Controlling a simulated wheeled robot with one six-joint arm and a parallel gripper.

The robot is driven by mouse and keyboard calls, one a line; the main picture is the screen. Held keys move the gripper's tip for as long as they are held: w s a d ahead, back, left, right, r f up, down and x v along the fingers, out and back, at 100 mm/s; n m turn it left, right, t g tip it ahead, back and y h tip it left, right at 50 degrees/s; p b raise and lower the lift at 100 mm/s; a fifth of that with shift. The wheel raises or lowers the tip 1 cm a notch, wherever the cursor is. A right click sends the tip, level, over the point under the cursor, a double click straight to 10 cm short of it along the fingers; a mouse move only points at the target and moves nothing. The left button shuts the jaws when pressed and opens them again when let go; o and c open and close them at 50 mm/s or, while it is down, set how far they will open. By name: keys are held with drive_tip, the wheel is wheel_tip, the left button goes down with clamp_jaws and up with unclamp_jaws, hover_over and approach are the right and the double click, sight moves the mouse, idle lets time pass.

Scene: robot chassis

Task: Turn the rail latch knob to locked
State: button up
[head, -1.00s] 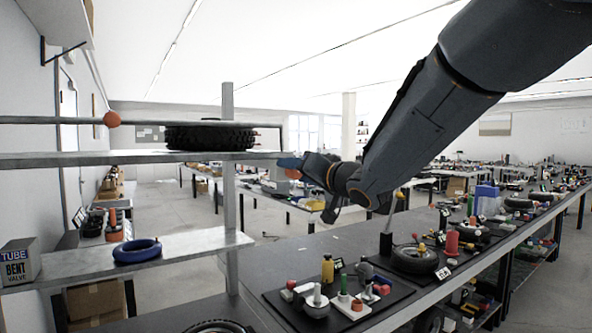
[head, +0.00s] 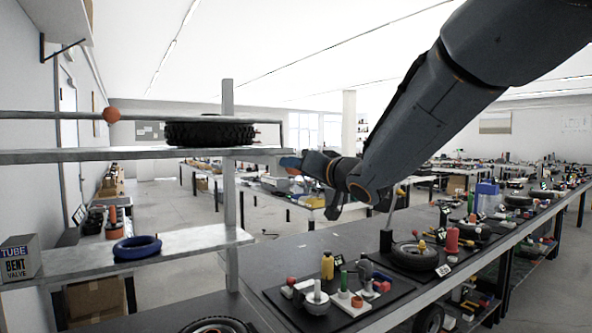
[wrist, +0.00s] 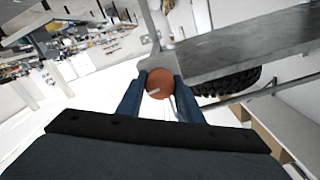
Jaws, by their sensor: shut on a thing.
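An orange round knob (wrist: 159,84) with a short pale mark on its face sits between my fingertips in the wrist view. My gripper (wrist: 158,80) is shut on it, one blue finger on each side. In the head view my gripper (head: 292,163) is at the right end of the upper shelf, with a small patch of orange showing beside it; the fingers hide most of the knob there. A second orange ball-shaped knob (head: 111,115) is on the thin rail (head: 55,117) above the shelf, at the left.
The upper shelf (head: 60,156) bears a black tyre (head: 210,133) close to my gripper. A post (head: 229,190) stands left of the gripper. A lower shelf (head: 190,241) holds a blue ring (head: 137,247) and a tube box (head: 19,258). A cluttered bench (head: 300,242) lies below right.

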drive_tip(key=n+b, duration=0.2)
drive_tip(key=n, duration=0.2)
drive_tip(key=n+b, duration=0.2)
drive_tip(key=n, duration=0.3)
drive_tip(key=shift+a+b, duration=0.1)
drive_tip(key=shift+b, duration=0.25)
drive_tip(key=n+b, duration=0.3)
drive_tip(key=n, duration=0.1)
drive_tip(key=shift+n+b, duration=0.9)
drive_tip(key=shift+n, duration=0.8)
drive_tip(key=shift+s, duration=0.1)
drive_tip(key=o, duration=1)
drive_tip(key=shift+o, duration=0.2)
